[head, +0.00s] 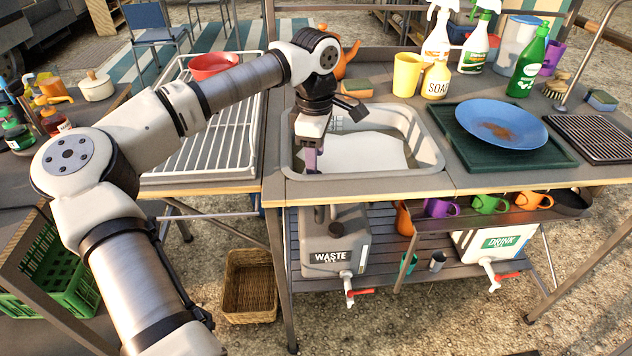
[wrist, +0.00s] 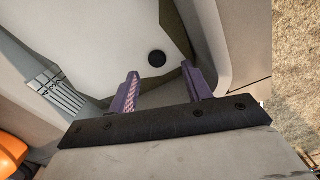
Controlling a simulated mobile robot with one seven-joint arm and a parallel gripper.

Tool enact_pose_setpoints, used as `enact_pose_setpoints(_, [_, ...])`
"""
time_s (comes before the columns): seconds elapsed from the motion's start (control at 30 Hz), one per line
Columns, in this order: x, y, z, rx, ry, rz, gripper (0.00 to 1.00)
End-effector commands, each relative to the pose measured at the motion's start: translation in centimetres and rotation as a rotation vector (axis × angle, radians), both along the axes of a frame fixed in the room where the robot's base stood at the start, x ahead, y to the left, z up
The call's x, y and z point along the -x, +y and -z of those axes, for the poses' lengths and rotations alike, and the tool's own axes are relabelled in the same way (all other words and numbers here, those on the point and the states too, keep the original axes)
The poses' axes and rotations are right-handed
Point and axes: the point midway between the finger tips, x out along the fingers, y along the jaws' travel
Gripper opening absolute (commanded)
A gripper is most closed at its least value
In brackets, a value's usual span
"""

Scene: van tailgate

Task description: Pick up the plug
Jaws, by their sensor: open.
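A small round black disc (wrist: 156,58), which looks like the plug, shows in the wrist view against the pale sink floor. I cannot tell whether it is seated in the drain or lying loose. My gripper (head: 311,165) reaches down into the left part of the grey sink (head: 432,150) in the head view. In the wrist view my gripper (wrist: 163,82) is open, with two purple fingers apart and nothing between them. The disc lies beyond the fingertips, roughly in line with the gap. In the head view I cannot make out the disc.
The sink's walls stand close around my gripper. A slatted grey fitting (wrist: 57,92) sits inside the sink. Around it stand a sponge (head: 357,88), a yellow cup (head: 407,74), a soap bottle (head: 436,80), a green tray (head: 477,148) with a blue plate (head: 500,120), and a white rack (head: 215,150).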

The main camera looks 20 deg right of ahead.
Motion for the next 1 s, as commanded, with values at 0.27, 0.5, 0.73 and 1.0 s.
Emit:
enact_pose_setpoints(0.27, [-0.2,-0.2,2.4,0.001,0.003,-0.001,0.49])
enact_pose_setpoints(0.5, [-0.2,-0.3,5.3,0.001,0.002,0.0,0.49])
enact_pose_setpoints(0.73, [-0.3,-0.3,5.4,0.001,0.001,0.0,0.44])
enact_pose_setpoints(1.0, [-0.3,-0.3,5.3,0.001,0.001,0.0,0.09])
